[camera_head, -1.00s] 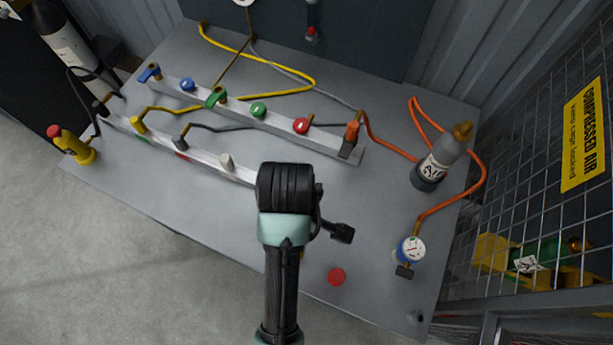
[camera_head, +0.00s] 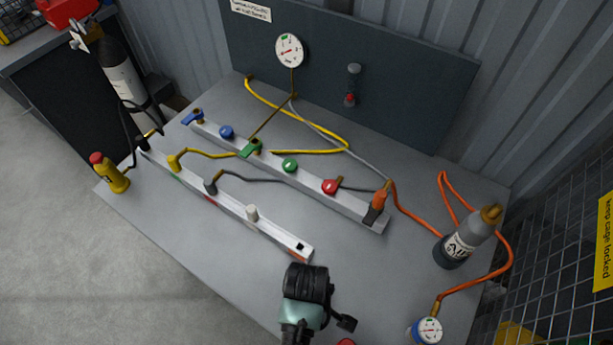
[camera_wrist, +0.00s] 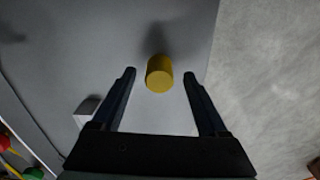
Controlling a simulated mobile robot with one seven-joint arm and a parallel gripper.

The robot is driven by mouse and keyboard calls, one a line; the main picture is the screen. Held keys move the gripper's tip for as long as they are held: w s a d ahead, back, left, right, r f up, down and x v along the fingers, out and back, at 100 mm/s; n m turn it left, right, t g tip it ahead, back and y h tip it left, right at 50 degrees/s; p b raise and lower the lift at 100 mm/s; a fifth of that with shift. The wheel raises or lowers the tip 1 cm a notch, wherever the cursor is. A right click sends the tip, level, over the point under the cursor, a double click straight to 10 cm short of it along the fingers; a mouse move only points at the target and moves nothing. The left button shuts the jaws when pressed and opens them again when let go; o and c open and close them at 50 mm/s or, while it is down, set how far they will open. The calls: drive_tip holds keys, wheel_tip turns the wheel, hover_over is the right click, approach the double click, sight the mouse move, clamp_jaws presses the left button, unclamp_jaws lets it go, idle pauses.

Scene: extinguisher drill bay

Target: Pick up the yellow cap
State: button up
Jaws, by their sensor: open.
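The yellow cap (camera_wrist: 159,75) is a small plain cylinder on the grey bench top (camera_wrist: 95,45), near the bench's edge in the wrist view. My gripper (camera_wrist: 160,76) is open, with one dark finger to the left and one to the right of the cap. The cap appears between the fingertips with a gap on both sides, and neither finger visibly touches it. How far the fingertips are above the bench is hard to tell. In the head view my arm's dark wrist is over the front of the bench, and the cap cannot be made out there.
A white rail (camera_head: 232,206) with coloured fittings lies left of my arm, with a second rail (camera_head: 322,194) behind it. A grey AIR bottle (camera_head: 464,239) with an orange hose and a gauge (camera_head: 428,330) stand at right. Bare bench surrounds the cap.

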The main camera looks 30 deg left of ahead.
drive_tip(key=shift+f, duration=0.65)
clamp_jaws()
wheel_tip(320, 180, up, 10)
drive_tip(key=shift+r, duration=0.1)
idle(0.4)
drive_tip(key=shift+w, duration=0.1)
